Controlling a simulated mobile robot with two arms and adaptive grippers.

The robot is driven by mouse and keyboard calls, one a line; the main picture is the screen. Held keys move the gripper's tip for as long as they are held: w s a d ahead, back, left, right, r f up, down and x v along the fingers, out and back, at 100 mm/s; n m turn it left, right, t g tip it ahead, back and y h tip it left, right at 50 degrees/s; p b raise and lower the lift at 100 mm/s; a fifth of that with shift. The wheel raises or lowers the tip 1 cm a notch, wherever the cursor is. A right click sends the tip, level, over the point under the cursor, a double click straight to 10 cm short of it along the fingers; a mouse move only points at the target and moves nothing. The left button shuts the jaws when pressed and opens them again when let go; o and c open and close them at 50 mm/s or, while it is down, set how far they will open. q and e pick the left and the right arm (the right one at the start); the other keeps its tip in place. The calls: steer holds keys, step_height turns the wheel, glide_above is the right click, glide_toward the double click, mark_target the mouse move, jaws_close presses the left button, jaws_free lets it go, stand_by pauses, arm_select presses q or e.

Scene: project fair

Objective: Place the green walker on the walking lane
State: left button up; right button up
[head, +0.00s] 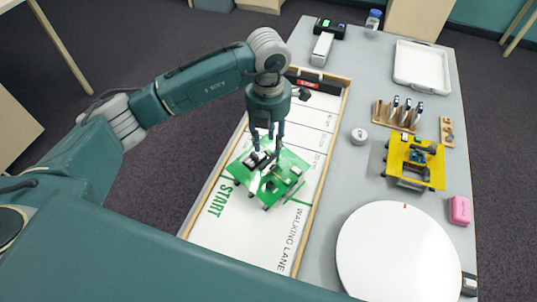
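The green walker (288,163), a flat green plate with dark and white parts on top and small dark feet, is at the START end of the white walking lane (240,244). It sits askew to the lane, its left corner near the wooden side rail. I cannot tell whether all its feet touch the lane. My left gripper (268,150) points down over the far part of the walker, its fingers apart. I see nothing clearly clamped between them; the fingertips overlap the walker in the picture. My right gripper is not in view.
A yellow walker (429,171) stands right of the lane. A white round board (395,255), a pink block (459,210), a white tray (421,65), a wooden tool rack (381,113) and a small white round item (358,136) are also on the grey table. The lane's far part is clear.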

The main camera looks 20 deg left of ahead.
arm_select(q)
step_height(320, 180, up, 4)
steer(key=shift+f+b, duration=0.2)
steer(key=shift+b, duration=0.15)
stand_by(0.4)
